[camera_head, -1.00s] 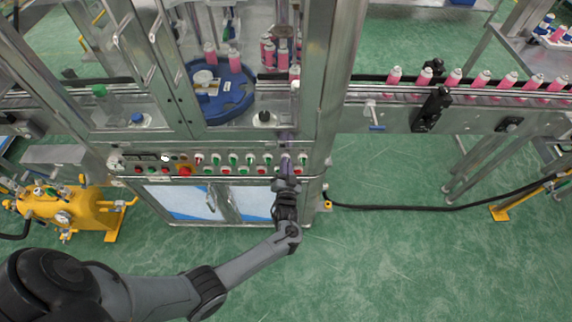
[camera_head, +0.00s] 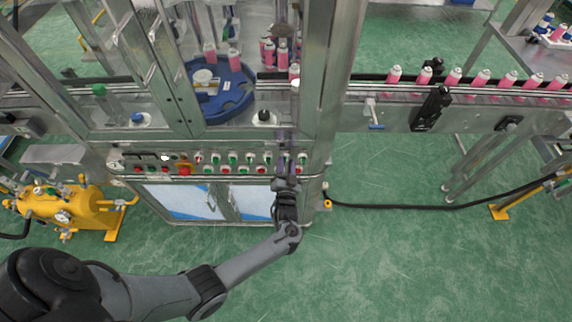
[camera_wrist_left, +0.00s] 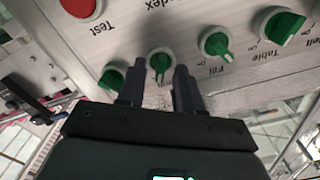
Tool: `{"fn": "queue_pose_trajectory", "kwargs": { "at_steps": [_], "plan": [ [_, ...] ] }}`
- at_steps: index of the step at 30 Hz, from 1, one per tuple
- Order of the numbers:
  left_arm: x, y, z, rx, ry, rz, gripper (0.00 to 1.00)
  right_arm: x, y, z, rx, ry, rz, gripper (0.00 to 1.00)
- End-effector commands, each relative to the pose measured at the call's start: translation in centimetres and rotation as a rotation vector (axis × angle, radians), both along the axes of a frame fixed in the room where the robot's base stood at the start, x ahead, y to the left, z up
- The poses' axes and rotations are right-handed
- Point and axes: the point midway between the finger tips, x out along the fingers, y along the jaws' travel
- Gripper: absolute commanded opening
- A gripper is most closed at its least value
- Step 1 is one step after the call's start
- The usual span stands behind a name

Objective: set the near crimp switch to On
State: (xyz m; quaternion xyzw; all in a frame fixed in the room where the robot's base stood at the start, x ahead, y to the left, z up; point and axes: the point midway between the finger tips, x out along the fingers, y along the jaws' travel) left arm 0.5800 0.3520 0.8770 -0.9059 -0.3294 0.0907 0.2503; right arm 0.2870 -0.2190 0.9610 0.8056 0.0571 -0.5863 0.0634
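A control panel (camera_head: 226,171) with rows of green switches and red buttons runs across the machine front. My left gripper (camera_head: 286,165) is at the right end of this panel. In the left wrist view my left gripper (camera_wrist_left: 159,80) is open, with a finger on each side of a green knob (camera_wrist_left: 160,66) on a white round base. No clear contact with this knob shows. The print under it is too unclear to read, so I cannot tell whether it is the near crimp switch. Another green knob (camera_wrist_left: 112,78) is beside the left finger. My right gripper is not in view.
Neighbouring knobs labelled Fill (camera_wrist_left: 215,43) and Table (camera_wrist_left: 281,27) and a red button (camera_wrist_left: 82,6) marked Test are close by. A conveyor (camera_head: 475,94) carries pink cans at right. A yellow tank unit (camera_head: 65,208) stands at left. Green floor is clear at lower right.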

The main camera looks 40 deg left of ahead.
Motion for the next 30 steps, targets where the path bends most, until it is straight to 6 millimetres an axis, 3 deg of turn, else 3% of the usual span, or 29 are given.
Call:
{"fn": "queue_pose_trajectory", "kwargs": {
  "at_steps": [5, 19, 30],
  "plan": [
    [-1.1, -1.1, 0.0, -0.003, 0.001, -0.002, 0.35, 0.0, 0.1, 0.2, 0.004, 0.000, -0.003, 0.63],
    [-6.9, -5.8, -0.1, -0.002, 0.001, -0.001, 0.35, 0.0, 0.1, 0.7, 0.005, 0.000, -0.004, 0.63],
    [-8.2, -6.9, 0.0, 0.000, 0.000, 0.000, 0.35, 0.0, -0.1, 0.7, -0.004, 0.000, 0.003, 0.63]
  ]
}}
